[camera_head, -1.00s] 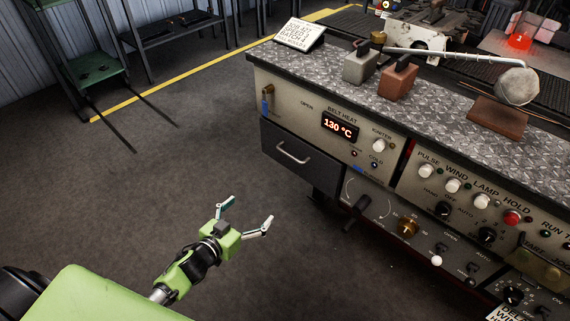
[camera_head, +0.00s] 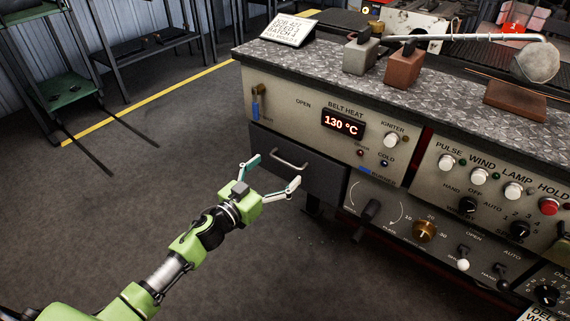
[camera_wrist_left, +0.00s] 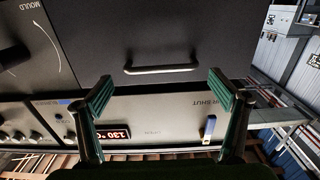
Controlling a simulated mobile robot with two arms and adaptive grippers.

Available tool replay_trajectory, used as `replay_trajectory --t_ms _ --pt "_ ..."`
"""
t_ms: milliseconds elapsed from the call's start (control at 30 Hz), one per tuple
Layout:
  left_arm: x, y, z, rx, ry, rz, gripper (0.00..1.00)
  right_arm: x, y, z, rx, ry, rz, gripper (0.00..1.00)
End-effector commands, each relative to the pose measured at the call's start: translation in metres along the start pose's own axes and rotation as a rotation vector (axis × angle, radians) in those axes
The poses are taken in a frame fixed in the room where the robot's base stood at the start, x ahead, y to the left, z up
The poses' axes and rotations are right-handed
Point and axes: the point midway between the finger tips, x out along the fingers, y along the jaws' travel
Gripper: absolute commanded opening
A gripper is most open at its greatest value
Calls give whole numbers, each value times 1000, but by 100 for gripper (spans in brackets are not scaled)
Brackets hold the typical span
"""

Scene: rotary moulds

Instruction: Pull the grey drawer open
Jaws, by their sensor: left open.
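The grey drawer (camera_head: 322,177) is a dark front panel set below the belt heat panel, and it looks shut. Its pale bar handle (camera_head: 289,158) is on the front. My left gripper (camera_head: 273,175) is open in front of the handle, with its fingers spread to either side of it in the picture. In the left wrist view the drawer (camera_wrist_left: 205,35) fills the upper middle and the handle (camera_wrist_left: 161,69) lies between the two green fingertips (camera_wrist_left: 167,92). The gripper appears apart from the handle. My right gripper is not in view.
The control console (camera_head: 300,97) has knobs, switches and a 130 °C display (camera_head: 343,123). A black lever (camera_head: 368,220) sticks out below right of the drawer. Grey and reddish blocks (camera_head: 404,66) stand on the metal top.

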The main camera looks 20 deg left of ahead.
Motion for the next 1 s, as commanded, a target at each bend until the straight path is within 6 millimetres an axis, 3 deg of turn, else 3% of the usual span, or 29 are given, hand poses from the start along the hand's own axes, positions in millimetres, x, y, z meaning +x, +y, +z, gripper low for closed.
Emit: replay_trajectory --t_ms 100,300,667,833,1000 --pt "22 0 0 1 2 0 89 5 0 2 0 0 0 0" --pt "42 0 1 0 0 -1 89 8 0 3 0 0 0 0" --pt "46 0 0 0 -1 -1 89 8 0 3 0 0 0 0" --pt "46 0 1 0 -1 0 48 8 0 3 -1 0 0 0" --pt "45 0 0 -1 -1 1 45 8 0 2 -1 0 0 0"
